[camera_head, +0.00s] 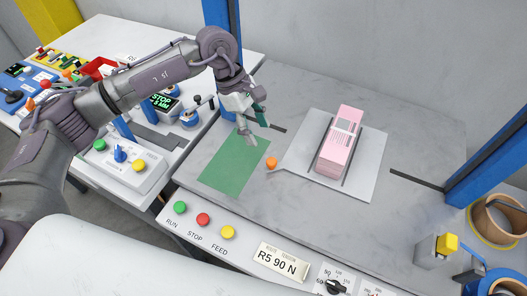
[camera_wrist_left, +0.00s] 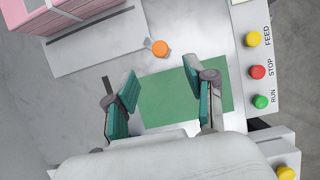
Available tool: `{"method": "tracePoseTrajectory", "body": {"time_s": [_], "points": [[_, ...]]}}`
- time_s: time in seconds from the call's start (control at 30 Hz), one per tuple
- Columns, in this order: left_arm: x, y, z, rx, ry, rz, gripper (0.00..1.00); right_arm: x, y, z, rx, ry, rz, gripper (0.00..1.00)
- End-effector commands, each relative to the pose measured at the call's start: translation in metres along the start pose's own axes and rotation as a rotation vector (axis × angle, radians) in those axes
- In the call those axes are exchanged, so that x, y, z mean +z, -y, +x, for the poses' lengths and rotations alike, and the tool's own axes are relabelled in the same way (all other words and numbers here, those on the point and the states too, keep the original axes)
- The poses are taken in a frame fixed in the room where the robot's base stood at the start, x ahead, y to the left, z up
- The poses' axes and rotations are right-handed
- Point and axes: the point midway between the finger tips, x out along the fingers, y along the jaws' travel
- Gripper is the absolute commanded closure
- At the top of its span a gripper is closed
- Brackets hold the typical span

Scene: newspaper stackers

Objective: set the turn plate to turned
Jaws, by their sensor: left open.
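The turn plate (camera_head: 366,177) is a light grey square plate on the grey table, set at an angle. An orange knob (camera_head: 271,163) sits at its near left corner. A stack of pink newspapers (camera_head: 341,142) lies on the plate. My left gripper (camera_head: 262,114) is open and empty above the green mat (camera_head: 232,164), to the left of the plate. In the left wrist view the plate (camera_wrist_left: 110,55) is at upper left, and the orange knob (camera_wrist_left: 160,48) lies just beyond the gap between the open fingers (camera_wrist_left: 160,82). My right gripper is not in view.
A front panel carries green, red and yellow buttons (camera_head: 203,220). A blue post (camera_head: 487,165) stands at right beside a round tan container (camera_head: 497,220). Another control bench (camera_head: 150,150) is at left. The table between mat and front panel is clear.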

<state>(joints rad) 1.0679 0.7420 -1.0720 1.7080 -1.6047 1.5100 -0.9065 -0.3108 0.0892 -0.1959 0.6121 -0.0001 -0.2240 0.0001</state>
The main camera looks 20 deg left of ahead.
Motion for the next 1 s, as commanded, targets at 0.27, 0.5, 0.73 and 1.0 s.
{"method": "tracePoseTrajectory", "body": {"time_s": [0.27,0.5,0.73,1.0], "points": [[0.001,0.001,0.059,-0.004,0.002,-0.004,0.45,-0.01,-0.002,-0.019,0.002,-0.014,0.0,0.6],[0.001,0.0,0.095,0.0,0.002,-0.003,0.45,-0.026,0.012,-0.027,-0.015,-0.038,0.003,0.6],[-0.001,-0.001,0.107,0.002,0.0,-0.003,0.45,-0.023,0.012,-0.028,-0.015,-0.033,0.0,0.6],[-0.001,-0.001,0.107,0.002,0.0,-0.003,0.55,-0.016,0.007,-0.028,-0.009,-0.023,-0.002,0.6]]}}
